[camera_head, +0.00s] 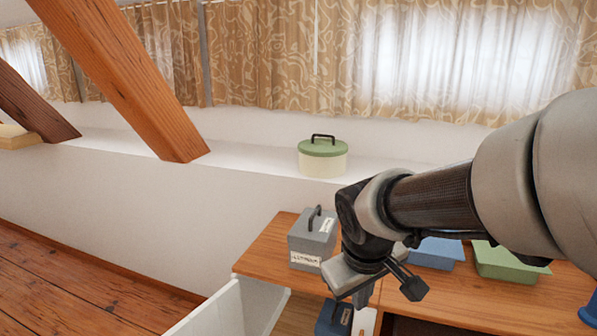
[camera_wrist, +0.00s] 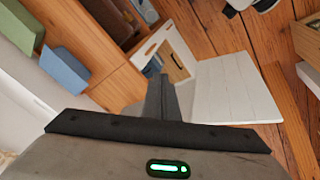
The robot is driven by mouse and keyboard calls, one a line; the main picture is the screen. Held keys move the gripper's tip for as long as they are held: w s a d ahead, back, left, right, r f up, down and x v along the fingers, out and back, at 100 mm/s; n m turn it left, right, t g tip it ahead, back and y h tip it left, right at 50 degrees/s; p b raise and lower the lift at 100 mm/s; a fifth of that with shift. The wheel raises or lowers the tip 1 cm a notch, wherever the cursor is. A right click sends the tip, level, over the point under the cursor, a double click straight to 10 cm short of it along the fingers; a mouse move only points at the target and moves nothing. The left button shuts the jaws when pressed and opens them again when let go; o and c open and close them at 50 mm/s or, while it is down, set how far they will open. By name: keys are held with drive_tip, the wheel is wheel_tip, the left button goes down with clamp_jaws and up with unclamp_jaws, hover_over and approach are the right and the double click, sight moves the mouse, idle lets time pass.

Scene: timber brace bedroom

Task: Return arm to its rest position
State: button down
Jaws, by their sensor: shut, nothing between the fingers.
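My arm comes in from the right edge in the head view and bends down over the wooden desk. My gripper (camera_head: 410,286) hangs above the desk's front part, right of the grey box (camera_head: 312,240). In the wrist view my gripper's dark fingers (camera_wrist: 162,97) are together and hold nothing. The wrist view looks down past the desk to the plank floor. Part of the desk behind my arm is hidden.
The desk (camera_head: 266,250) bears a blue box (camera_head: 436,252) and a green box (camera_head: 508,264). A white open door or panel (camera_head: 240,305) stands at its front left. A green-lidded pot (camera_head: 323,158) is on the ledge; a slanted timber brace (camera_head: 125,75) stands left.

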drive_tip(key=s+d+r+m+t+y+p, duration=0.1)
drive_tip(key=s+r+m, duration=0.25)
drive_tip(key=s, duration=0.35)
drive_tip(key=s+d+r+m, duration=0.2)
drive_tip(key=s+r, duration=0.2)
drive_tip(key=s, duration=0.2)
wheel_tip(320, 180, up, 20)
drive_tip(key=p, duration=2)
drive_tip(key=shift+f, duration=0.25)
drive_tip(key=shift+a+n, duration=0.1)
drive_tip(key=shift+n, duration=0.15)
